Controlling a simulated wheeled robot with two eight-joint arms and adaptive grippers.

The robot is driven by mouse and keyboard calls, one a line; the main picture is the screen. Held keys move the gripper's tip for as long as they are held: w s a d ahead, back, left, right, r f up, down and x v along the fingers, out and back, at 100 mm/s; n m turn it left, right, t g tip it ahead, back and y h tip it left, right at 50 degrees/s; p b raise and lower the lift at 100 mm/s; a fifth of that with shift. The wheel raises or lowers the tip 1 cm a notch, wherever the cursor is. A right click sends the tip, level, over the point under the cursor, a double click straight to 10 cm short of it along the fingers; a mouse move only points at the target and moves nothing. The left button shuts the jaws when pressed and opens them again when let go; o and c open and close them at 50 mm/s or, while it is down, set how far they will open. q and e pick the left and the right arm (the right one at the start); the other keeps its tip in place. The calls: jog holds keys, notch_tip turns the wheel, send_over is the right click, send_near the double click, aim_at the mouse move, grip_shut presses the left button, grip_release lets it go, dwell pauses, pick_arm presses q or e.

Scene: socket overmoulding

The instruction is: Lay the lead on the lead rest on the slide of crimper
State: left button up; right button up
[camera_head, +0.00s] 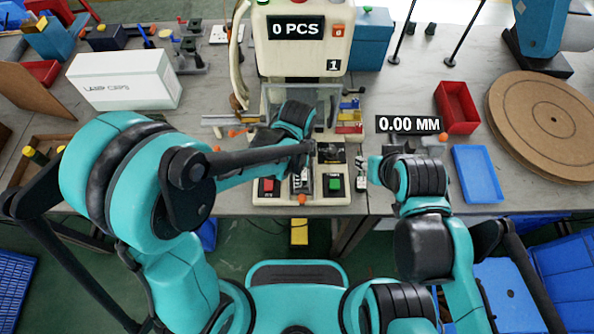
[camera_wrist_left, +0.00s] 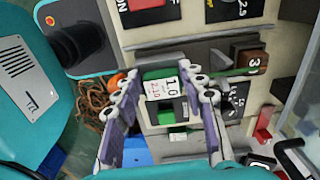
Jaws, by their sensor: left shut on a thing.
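My left gripper (camera_head: 302,182) is over the front of the crimper (camera_head: 310,45), between its red and green buttons. In the left wrist view its two fingers (camera_wrist_left: 163,82) stand apart on either side of a green and white block marked 1.0 and 2.0. A thin green strand (camera_wrist_left: 238,72), which looks like the lead, runs rightward from the right fingertip. The rest of the lead and its contact with the fingers are not clear. I cannot make out the lead rest or the slide. My right gripper (camera_head: 362,176) is right of the crimper; its fingers are too small to read.
A blue tray (camera_head: 477,174), a red bin (camera_head: 457,108) and a round brown board (camera_head: 545,115) are on the right. A white box (camera_head: 125,79) stands at the left. Clear grey bench (camera_head: 420,80) lies behind the 0.00 MM display (camera_head: 408,124).

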pick_arm(q)
jog(key=shift+f, duration=0.15)
jog(key=o, duration=1.1)
jog(key=shift+o, duration=0.2)
jog(key=shift+r, duration=0.2)
notch_tip(320, 180, up, 12)
jog(key=p, duration=0.4)
jog(key=s+a+r+n+t, duration=0.2)
jog(key=a+r+n+t, duration=0.1)
jog(key=a+n, duration=0.5)
jog(key=s+a+r+n+t, duration=0.3)
jog(key=a+r+n+t, duration=0.1)
jog(key=a+n, duration=0.5)
jog(key=shift+a, duration=0.45)
